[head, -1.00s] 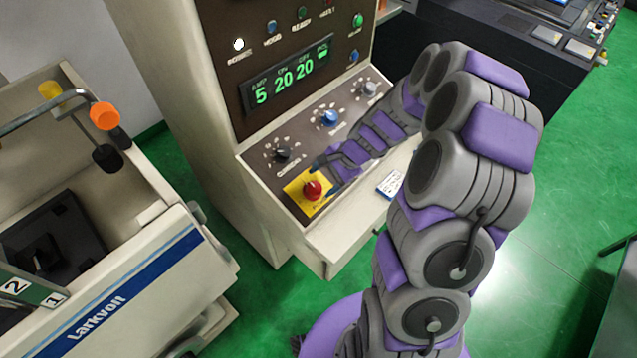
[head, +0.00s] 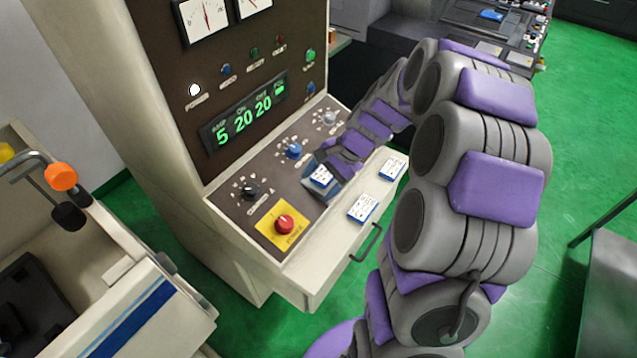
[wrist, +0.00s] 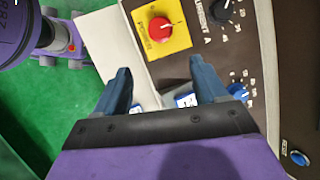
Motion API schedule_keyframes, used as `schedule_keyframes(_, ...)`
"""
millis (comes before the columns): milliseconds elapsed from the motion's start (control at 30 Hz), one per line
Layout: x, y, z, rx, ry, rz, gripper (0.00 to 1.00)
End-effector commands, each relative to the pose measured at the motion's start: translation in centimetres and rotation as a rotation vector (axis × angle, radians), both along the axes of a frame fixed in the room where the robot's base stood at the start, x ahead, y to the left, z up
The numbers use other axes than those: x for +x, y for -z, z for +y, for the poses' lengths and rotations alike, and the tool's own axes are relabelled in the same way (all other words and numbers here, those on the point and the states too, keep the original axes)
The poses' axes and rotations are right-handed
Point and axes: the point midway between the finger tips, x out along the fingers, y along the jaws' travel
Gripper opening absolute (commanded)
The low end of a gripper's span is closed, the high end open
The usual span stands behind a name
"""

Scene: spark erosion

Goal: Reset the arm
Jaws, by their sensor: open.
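My arm reaches from the lower right to the control panel (head: 225,208) of a beige machine. My gripper (head: 318,186) is over the sloped panel, right of the red button (head: 284,223) on its yellow plate. In the wrist view the two fingers of my gripper (wrist: 160,72) are spread apart with nothing seen between their tips. The red button also shows in that view (wrist: 159,29), beyond the fingers. A small white and blue card (head: 320,175) shows at the gripper; I cannot tell whether it touches the fingers.
Two more white and blue cards (head: 362,207) (head: 392,168) lie on the beige ledge (head: 325,245). Black and blue knobs (head: 293,150) stand on the panel near my gripper. An open cabinet (head: 100,290) stands at left, a grey table (head: 612,290) at right.

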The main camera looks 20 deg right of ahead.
Motion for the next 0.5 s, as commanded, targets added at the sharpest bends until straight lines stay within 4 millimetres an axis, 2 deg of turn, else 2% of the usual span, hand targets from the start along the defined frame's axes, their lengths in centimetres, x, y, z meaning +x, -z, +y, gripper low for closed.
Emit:
schedule_keyframes(333,-0.1,0.0,0.1,-0.002,-0.005,-0.001,0.72)
schedule_keyframes(433,-0.7,-0.3,1.1,-0.014,-0.047,-0.007,0.72)
schedule_keyframes(500,-1.8,-0.6,2.3,-0.035,-0.108,-0.014,0.72)
